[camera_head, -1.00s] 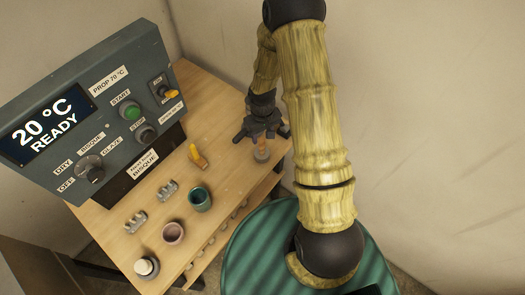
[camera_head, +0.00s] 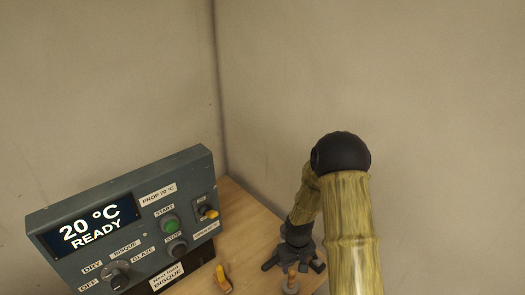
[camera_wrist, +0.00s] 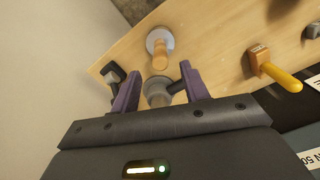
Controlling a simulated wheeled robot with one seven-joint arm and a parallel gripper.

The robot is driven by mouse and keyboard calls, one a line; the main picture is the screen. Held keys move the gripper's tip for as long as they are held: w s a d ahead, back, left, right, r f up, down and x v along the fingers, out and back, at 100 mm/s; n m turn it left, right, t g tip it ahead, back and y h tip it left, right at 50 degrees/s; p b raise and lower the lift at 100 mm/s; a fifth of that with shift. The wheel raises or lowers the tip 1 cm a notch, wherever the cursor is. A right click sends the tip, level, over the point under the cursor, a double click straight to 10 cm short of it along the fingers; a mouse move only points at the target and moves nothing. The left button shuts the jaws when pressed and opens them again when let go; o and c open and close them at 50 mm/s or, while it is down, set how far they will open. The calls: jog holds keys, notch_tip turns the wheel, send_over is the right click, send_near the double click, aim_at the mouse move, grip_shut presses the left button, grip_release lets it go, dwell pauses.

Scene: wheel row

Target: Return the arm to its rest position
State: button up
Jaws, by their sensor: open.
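My gripper (camera_head: 293,262) is low over the back right part of the wooden table, near the wall corner. It also shows in the wrist view (camera_wrist: 154,86), its two purple fingers apart and nothing clamped between them. A tool with a wooden handle and grey round base (camera_head: 290,284) stands right by the gripper in the head view. In the wrist view a similar wooden-handled tool (camera_wrist: 159,46) is just beyond the fingertips. A grey round piece (camera_wrist: 157,92) shows between the fingers, partly hidden by them. My arm rises from the gripper to a bent elbow.
A grey control panel (camera_head: 130,222) reading "20 °C READY" stands left of the arm. Bare walls (camera_head: 430,90) close in behind and right. The space above the elbow is clear.

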jog(key=s+r+m+t, duration=0.1)
jog(key=s+r, duration=0.6)
jog(key=r, duration=0.3)
jog(key=s+r+m+t+b, duration=0.1)
jog(key=s+r, duration=0.6)
jog(key=r, duration=0.3)
jog(key=shift+r+m+t, duration=0.25)
jog(key=shift+m+t, duration=0.05)
dwell(1.1)
